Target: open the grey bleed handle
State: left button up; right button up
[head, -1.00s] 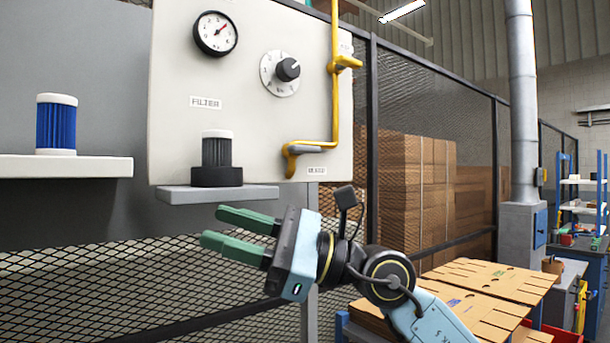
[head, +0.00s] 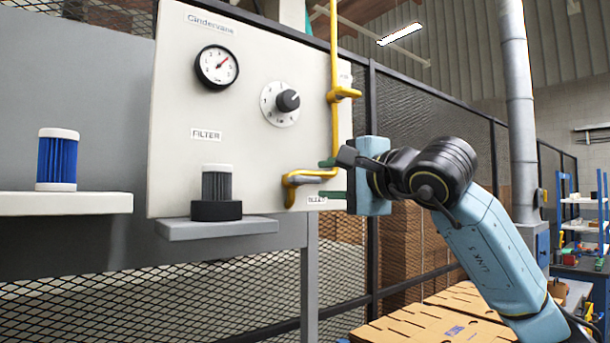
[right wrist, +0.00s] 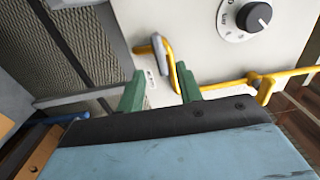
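The grey bleed handle (head: 308,180) sits at the lower right of the white panel, by the bent end of the yellow pipe (head: 334,60), just above a small label. It also shows in the right wrist view (right wrist: 158,45), beyond the fingertips. My right gripper (head: 326,179) is open, its green fingers one above the other and pointing left at the handle. In the right wrist view the fingers (right wrist: 160,80) stand apart with nothing gripped, and the handle and pipe bend lie ahead of the gap. I see no contact with the handle. My left gripper is not in view.
The panel (head: 265,150) carries a gauge (head: 217,67) and a dial knob (head: 288,100). A dark filter (head: 216,183) stands on the grey ledge below. A blue filter (head: 57,160) stands on the left shelf (head: 70,203). Mesh fencing is behind; cardboard lies lower right.

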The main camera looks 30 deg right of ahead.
aim_at(309, 180)
jog(key=w, duration=0.2)
jog(key=w+p, duration=0.1)
jog(key=w, duration=0.2)
jog(key=w+p, duration=0.1)
jog(key=w, duration=0.1)
jog(key=shift+w+a, duration=0.25)
jog(key=shift+a, duration=0.05)
grip_shut()
